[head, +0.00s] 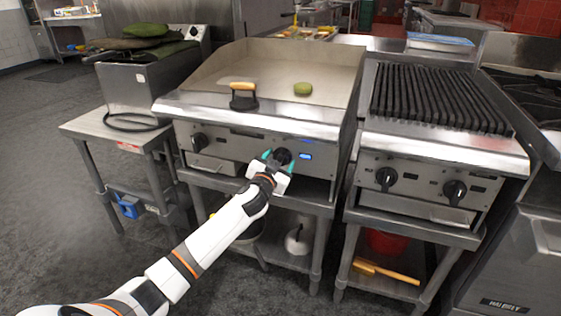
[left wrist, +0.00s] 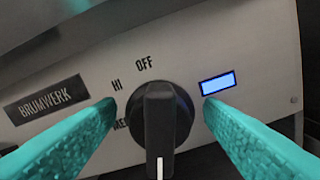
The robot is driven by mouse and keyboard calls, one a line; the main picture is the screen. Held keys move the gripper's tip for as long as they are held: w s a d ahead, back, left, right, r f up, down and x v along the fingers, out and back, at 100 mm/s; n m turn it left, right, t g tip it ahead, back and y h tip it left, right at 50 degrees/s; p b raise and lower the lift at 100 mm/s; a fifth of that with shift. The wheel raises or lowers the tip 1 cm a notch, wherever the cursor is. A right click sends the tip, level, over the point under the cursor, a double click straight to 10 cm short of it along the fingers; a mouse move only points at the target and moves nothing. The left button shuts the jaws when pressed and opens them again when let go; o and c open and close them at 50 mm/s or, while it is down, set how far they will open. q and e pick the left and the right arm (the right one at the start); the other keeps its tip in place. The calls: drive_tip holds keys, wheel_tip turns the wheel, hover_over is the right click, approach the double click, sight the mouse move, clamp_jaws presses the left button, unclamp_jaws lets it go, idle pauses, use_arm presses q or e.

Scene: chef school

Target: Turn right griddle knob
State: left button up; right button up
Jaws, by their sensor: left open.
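The right griddle knob (head: 282,156) is a black knob on the griddle's steel front panel, next to a lit blue display (head: 305,156). In the left wrist view the knob (left wrist: 160,120) fills the lower middle, its white mark pointing straight down. "OFF" is printed above it and "HI" to its upper left; another label at left is partly hidden. My left gripper (head: 276,159) is open, its two teal fingers on either side of the knob, with gaps visible in the left wrist view (left wrist: 158,122). The left griddle knob (head: 199,142) is free. My right gripper is not in view.
The griddle top (head: 275,85) holds a press with a wooden handle (head: 242,95) and a green round item (head: 303,89). A chargrill (head: 440,97) with two black knobs stands to the right. A steel side table (head: 112,130) stands at left, with open floor beyond.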

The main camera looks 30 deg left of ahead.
use_arm(q)
drive_tip(key=shift+w+a, duration=0.1)
drive_tip(key=shift+w, duration=0.5)
drive_tip(key=c, duration=0.7)
drive_tip(key=shift+o, duration=0.2)
